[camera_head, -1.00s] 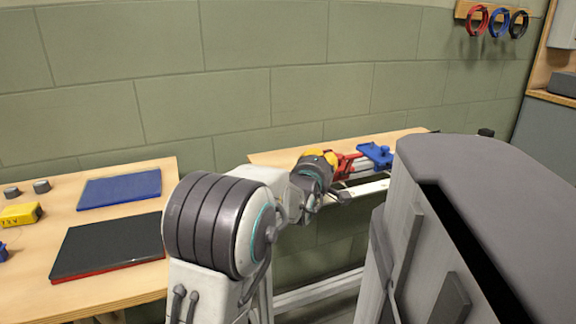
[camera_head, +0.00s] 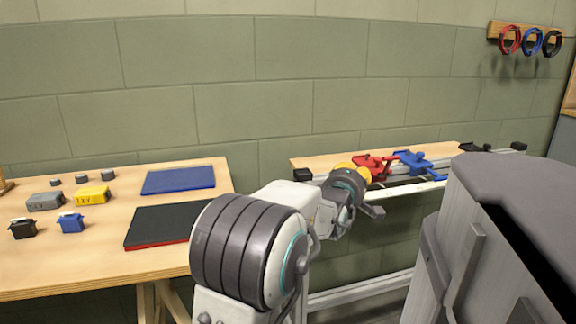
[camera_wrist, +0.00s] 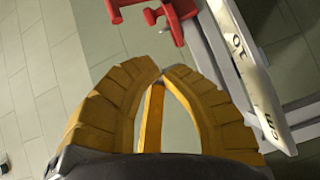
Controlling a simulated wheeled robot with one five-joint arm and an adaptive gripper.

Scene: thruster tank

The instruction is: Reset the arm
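My arm folds forward in the head view, and my gripper (camera_head: 354,174) shows small beyond its big grey joint, in front of the far bench. In the wrist view my gripper (camera_wrist: 162,70) has yellow ribbed fingers whose tips come together, with nothing seen held between them. A narrow yellow bar shows between the fingers, over the tiled floor. A red clamp-like tool (camera_head: 374,166) lies beyond the gripper on the bench; a red part also shows at the top of the wrist view (camera_wrist: 180,15). The gripper appears clear of it.
A wooden table (camera_head: 100,260) at left bears a blue panel (camera_head: 178,180), a dark panel (camera_head: 160,226) and small boxes. A blue clamp-like tool (camera_head: 414,162) lies on the far bench (camera_head: 310,161). Colored rings (camera_head: 530,41) hang on the wall.

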